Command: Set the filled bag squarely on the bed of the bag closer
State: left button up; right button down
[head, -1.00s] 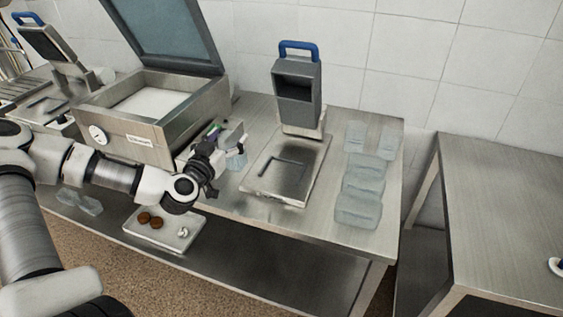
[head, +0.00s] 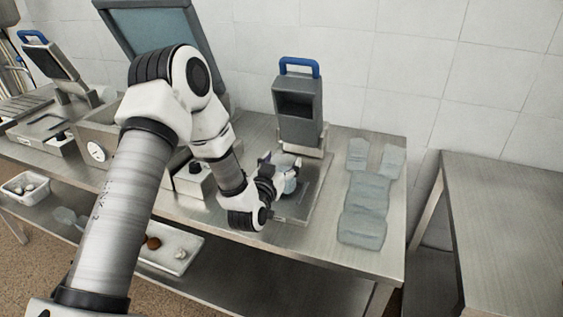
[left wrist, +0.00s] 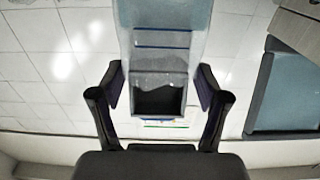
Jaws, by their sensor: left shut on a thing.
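My left gripper (head: 274,172) reaches in from the left over the bed (head: 317,195) of the bag closer. It is shut on a pale, see-through bag (head: 290,183), partly hidden behind the fingers. I cannot tell whether the bag touches the bed. The closer's grey head (head: 300,110), with a dark opening and blue handle, stands at the back of the bed. In the left wrist view the fingers (left wrist: 160,92) sit either side of a pale translucent shape, with the closer's dark opening behind. What fills the bag cannot be made out. My right gripper is not in view.
Several flat clear bags (head: 366,205) lie on the steel table to the closer's right. A steel chamber machine with a raised lid (head: 150,28) stands left, partly behind my arm. A lower shelf holds a white tray (head: 188,243). Another table (head: 500,200) stands right.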

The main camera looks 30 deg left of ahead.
pick_arm(q)
jog(key=shift+w+a+f, duration=0.1)
jog(key=shift+w+f, duration=0.05)
jog(key=shift+f, duration=0.35)
jog(key=o, duration=1.7)
jog(key=shift+o, duration=0.2)
jog(key=shift+s, duration=0.3)
jog(key=b+v, duration=0.2)
jog(key=v, duration=0.9)
jog(key=shift+s+d, duration=0.25)
jog(key=shift+s, duration=0.05)
